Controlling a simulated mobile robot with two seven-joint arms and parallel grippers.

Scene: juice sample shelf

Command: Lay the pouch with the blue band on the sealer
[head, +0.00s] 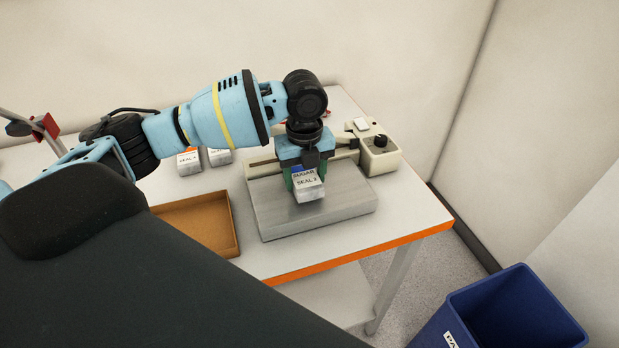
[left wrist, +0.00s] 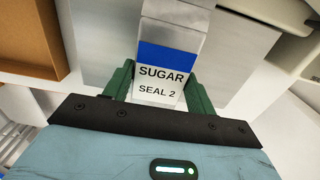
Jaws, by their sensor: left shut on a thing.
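My left gripper (head: 305,176) is shut on the pouch with the blue band (head: 308,186), a white packet marked SUGAR and SEAL 2. The pouch also shows between the green fingers in the left wrist view (left wrist: 165,75), with its blue band across the middle. It is over the grey plate of the sealer (head: 345,200); I cannot tell whether it touches the plate. The sealer's pale arm and dark knob are at the back right, partly behind my gripper. My right gripper does not show.
A white pouch with an orange band (head: 188,161) stands left of the sealer, with another white pouch (head: 219,156) beside it. An open brown tray (head: 236,240) lies at the table's front left. A blue bin (head: 470,308) is on the floor at right.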

